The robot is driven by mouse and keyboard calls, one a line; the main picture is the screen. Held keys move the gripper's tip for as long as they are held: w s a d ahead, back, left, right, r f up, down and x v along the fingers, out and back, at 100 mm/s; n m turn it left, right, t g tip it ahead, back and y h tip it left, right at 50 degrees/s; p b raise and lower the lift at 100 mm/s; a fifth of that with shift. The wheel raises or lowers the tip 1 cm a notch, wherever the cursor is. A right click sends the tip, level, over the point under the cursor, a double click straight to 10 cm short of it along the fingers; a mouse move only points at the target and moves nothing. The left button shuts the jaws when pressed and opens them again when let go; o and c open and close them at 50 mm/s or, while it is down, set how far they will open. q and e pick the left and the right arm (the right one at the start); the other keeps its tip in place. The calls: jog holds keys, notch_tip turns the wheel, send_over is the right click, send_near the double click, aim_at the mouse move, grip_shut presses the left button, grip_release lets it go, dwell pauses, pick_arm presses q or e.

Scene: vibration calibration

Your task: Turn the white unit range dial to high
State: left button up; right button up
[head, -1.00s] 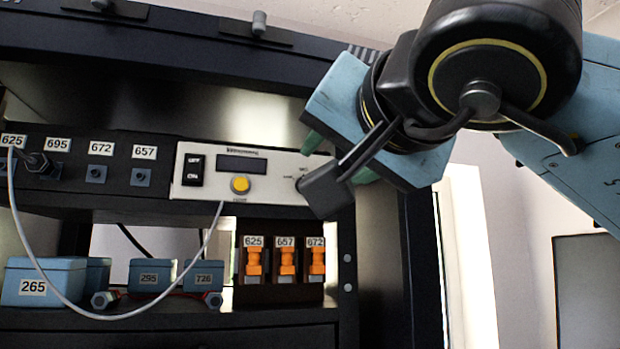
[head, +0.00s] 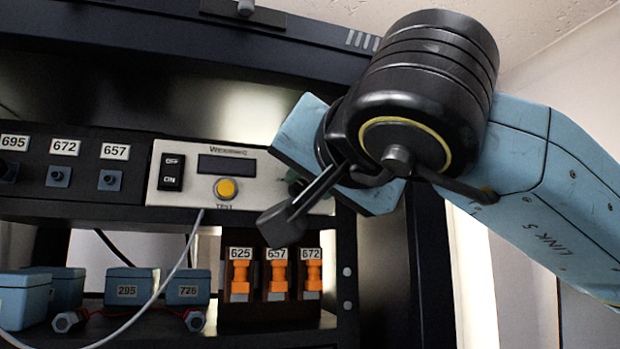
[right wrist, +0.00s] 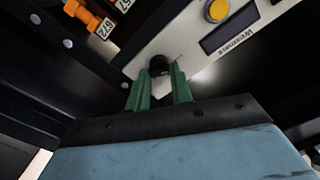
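The white unit (head: 268,172) is a pale panel with a dark display, a yellow test button (head: 226,188) and a black switch (head: 171,172). In the right wrist view its black range dial (right wrist: 159,66) sits at the panel's end, just beyond and between my right gripper's (right wrist: 160,84) two green fingertips. The fingers stand apart, with a gap about the dial's width; contact cannot be told. In the head view the right gripper (head: 296,182) is at the panel's right end and hides the dial, so its setting cannot be read. My left gripper is not in view.
Orange clamps (head: 277,275) labelled 625, 657 and 672 stand in a holder below the unit. Blue boxes (head: 131,286) and a pale cable (head: 165,280) are at the lower left. The dark rack post (head: 378,265) stands at the right.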

grip_shut()
jog(key=shift+f+m+b, duration=0.15)
jog(key=shift+m+b, duration=0.75)
jog(key=shift+b, duration=0.25)
jog(key=m+b, duration=0.3)
jog(key=shift+d+f+m, duration=0.1)
jog(key=shift+m, duration=0.2)
jog(key=shift+f+m+b, duration=0.15)
jog(key=shift+m+b, duration=5.3)
jog(key=shift+m, duration=3.85)
jog(key=o, duration=0.5)
grip_release()
